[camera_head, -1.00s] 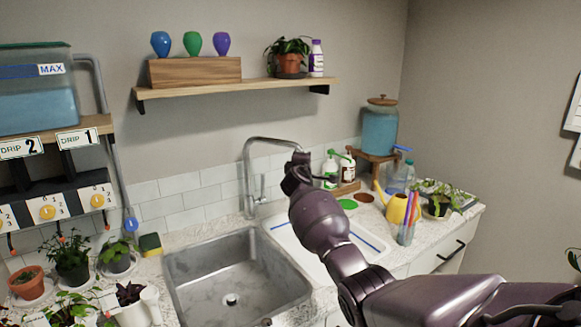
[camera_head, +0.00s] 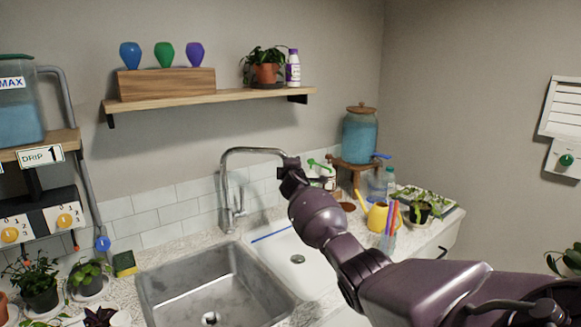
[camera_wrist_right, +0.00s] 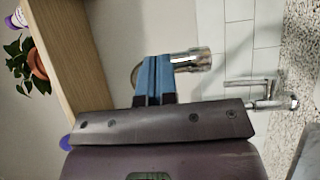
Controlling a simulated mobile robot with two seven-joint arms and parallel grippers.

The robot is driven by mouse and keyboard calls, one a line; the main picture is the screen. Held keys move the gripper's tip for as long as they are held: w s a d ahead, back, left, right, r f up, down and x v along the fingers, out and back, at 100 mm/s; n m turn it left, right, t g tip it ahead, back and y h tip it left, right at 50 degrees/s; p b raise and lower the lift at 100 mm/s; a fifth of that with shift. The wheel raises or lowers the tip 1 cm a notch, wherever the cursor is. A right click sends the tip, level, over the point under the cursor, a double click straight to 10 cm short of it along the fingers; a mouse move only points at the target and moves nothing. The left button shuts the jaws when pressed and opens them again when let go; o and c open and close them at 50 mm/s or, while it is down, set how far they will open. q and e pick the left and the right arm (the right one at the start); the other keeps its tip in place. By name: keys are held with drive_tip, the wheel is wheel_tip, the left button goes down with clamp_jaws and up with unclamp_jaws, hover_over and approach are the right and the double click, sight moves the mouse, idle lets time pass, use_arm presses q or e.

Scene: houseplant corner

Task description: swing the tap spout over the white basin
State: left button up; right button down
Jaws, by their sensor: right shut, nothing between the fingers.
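The chrome tap (camera_head: 230,188) stands behind the sinks, its spout (camera_head: 258,150) arching to the right. The white basin (camera_head: 318,280), with a drain and a blue line, is right of the steel sink (camera_head: 160,295). My right gripper (camera_head: 292,170) is at the spout's end in the head view and hides part of it. In the right wrist view my gripper's blue fingers (camera_wrist_right: 151,66) are shut and empty. The spout's outlet (camera_wrist_right: 192,61) is right beside them; I cannot tell if they touch. The tap lever (camera_wrist_right: 250,83) shows there too. My left gripper is not in view.
A wooden shelf (camera_head: 210,99) with a potted plant (camera_head: 266,70) hangs above the tap. Right of the white basin stand bottles, a yellow watering can (camera_head: 376,217) and a blue dispenser (camera_head: 359,135). Plants and a sponge (camera_head: 124,263) are at the left.

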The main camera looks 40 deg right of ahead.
drive_tip(key=shift+d+r, duration=0.1)
drive_tip(key=shift+r, duration=0.35)
drive_tip(key=p+v, duration=0.1)
drive_tip(key=v, duration=1)
drive_tip(key=shift+f, duration=0.4)
drive_tip(key=shift+w, duration=0.1)
